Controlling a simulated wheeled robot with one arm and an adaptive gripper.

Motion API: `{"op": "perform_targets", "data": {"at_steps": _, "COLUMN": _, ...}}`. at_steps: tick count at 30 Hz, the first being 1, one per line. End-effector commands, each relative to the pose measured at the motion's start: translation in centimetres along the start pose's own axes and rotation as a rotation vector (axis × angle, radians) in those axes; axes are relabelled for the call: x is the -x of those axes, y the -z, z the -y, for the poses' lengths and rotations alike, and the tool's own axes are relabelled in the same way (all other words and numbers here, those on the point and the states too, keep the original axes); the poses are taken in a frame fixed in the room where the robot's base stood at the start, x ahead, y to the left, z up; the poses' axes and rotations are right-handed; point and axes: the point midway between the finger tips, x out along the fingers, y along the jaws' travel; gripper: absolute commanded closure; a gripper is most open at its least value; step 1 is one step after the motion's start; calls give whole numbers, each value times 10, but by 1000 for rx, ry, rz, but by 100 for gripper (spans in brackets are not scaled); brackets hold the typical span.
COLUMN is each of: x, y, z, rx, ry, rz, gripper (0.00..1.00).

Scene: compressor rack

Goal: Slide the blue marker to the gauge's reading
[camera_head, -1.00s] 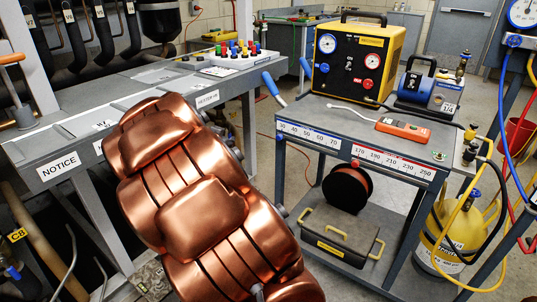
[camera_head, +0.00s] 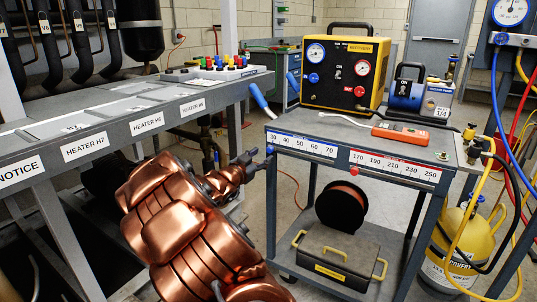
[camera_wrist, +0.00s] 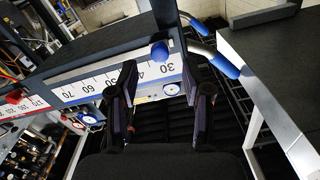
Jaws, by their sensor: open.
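The blue marker (camera_head: 270,150) is a round knob on the cart's front edge, just below the 30 end of the blue-edged scale (camera_head: 303,146), which runs from 30 to 70. In the wrist view the blue marker (camera_wrist: 160,52) shows between and beyond my two dark fingers. My gripper (camera_head: 250,160) is open and empty, just left of the marker; it also shows in the wrist view (camera_wrist: 158,74). I cannot tell whether a finger touches the marker. The blue-rimmed gauge (camera_head: 316,52) is on the yellow recovery machine; its needle is too small to read.
A red marker (camera_head: 354,170) sits at the left of the red scale (camera_head: 395,166). Blue-gripped handle (camera_head: 258,96) sticks out at the cart's left corner. An orange meter (camera_head: 400,132) lies on top. The grey bench (camera_head: 110,128) stands left, with a gap between.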

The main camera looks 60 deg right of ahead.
Motion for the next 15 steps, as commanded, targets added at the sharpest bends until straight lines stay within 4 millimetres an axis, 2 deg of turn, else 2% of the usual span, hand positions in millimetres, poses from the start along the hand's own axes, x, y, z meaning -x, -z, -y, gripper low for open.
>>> {"op": "perform_targets", "data": {"at_steps": 9, "x": -34, "y": 1, "z": -2, "rx": -2, "ry": -4, "rz": -5, "gripper": 51}}
{"op": "perform_targets", "data": {"at_steps": 15, "x": -47, "y": 1, "z": -2, "rx": -1, "ry": -4, "rz": -2, "gripper": 51}}
